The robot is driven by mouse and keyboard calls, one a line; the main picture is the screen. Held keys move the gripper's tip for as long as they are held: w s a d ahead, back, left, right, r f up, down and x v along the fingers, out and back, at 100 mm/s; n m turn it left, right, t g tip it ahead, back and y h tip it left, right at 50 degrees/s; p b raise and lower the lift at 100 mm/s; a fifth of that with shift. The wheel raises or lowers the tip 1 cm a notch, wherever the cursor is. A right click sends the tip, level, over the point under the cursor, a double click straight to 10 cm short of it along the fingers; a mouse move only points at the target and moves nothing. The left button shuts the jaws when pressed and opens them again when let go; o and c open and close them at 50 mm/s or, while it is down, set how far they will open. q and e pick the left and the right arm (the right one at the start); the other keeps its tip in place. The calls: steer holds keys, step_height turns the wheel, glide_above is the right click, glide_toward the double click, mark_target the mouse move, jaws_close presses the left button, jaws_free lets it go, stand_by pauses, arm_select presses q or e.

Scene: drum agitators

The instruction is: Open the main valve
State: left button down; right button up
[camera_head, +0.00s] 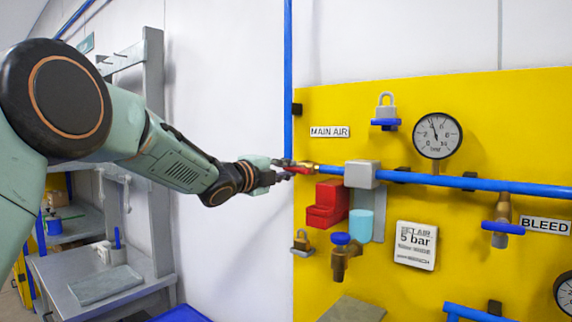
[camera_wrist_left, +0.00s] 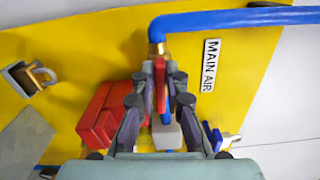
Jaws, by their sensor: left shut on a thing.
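The main valve is a brass fitting (camera_head: 308,166) with a red handle (camera_head: 298,170), on the blue pipe (camera_head: 335,170) below the "MAIN AIR" label (camera_head: 330,132). My left gripper (camera_head: 284,169) reaches it from the left and is shut on the red handle. In the left wrist view the red handle (camera_wrist_left: 160,85) stands between the two fingertips (camera_wrist_left: 160,78), just below the brass fitting (camera_wrist_left: 157,48). The fingers partly cover the handle and valve body, so I cannot tell its exact angle to the pipe. My right gripper is not in view.
Close below the valve, a red box (camera_head: 328,203) and a filter with a light blue bowl (camera_head: 360,224) stick out from the yellow panel (camera_head: 480,110). A gauge (camera_head: 437,135), padlock (camera_head: 386,107) and bleed valve (camera_head: 502,227) are further right. A grey bench (camera_head: 110,285) stands left.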

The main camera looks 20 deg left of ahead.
arm_select(q)
steer(key=shift+f+n, duration=0.25)
steer(key=shift+n, duration=0.25)
steer(key=c, duration=1.4)
jaws_free()
steer(key=shift+r, duration=0.15)
steer(key=shift+v, duration=6.05)
